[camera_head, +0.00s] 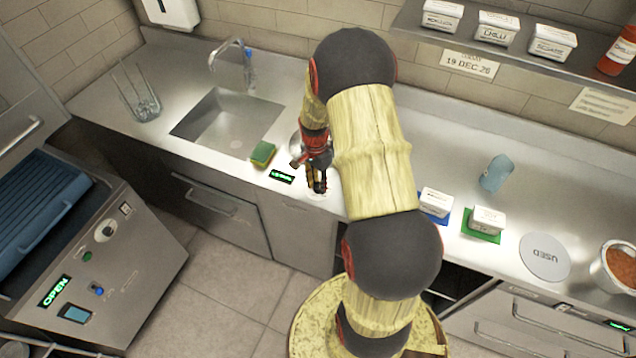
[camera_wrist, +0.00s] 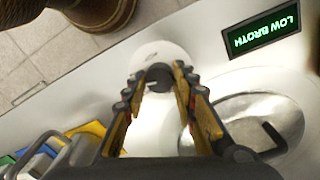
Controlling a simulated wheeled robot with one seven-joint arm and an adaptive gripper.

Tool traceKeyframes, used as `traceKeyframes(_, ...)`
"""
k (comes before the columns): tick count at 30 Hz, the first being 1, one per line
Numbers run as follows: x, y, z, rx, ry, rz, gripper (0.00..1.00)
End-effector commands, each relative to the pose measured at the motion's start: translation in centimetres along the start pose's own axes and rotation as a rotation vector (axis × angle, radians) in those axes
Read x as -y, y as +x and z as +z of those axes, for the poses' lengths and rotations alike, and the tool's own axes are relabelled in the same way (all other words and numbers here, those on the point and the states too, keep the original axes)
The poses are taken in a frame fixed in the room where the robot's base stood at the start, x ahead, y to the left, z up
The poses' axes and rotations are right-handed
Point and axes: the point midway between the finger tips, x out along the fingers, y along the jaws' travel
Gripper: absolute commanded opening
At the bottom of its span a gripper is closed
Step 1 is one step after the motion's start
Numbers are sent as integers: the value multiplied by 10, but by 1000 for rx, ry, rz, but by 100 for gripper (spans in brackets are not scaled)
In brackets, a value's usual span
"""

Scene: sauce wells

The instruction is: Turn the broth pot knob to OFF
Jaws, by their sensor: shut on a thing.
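The broth pot knob (camera_wrist: 158,77) is a small dark knob on a round white dial plate (camera_wrist: 165,54) in the wrist view. My gripper (camera_wrist: 157,86) has its two yellow and black fingers closed on the knob from both sides. In the head view my gripper (camera_head: 319,187) points down at the counter's front edge, over the pale dial plate (camera_head: 321,196), and mostly hides the knob. The broth pot (camera_wrist: 248,120) is a round metal lid or pot with a dark handle, right of my fingers. A green display (camera_wrist: 264,32) reads LOW BROTH. The dial's markings are too small to read.
A green and yellow sponge (camera_head: 263,153) and the sink (camera_head: 226,122) are left of my gripper. Small white tubs (camera_head: 436,203) stand on coloured mats to the right, with a blue cup (camera_head: 496,173) and a USED plate (camera_head: 545,257) beyond.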

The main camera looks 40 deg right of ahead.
Motion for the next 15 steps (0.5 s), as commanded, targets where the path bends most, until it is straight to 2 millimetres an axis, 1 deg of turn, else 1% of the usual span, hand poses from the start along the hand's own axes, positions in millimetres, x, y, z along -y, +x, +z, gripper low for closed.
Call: traceKeyframes(15, 1, -1, 1, -28, -489, -2, 2)
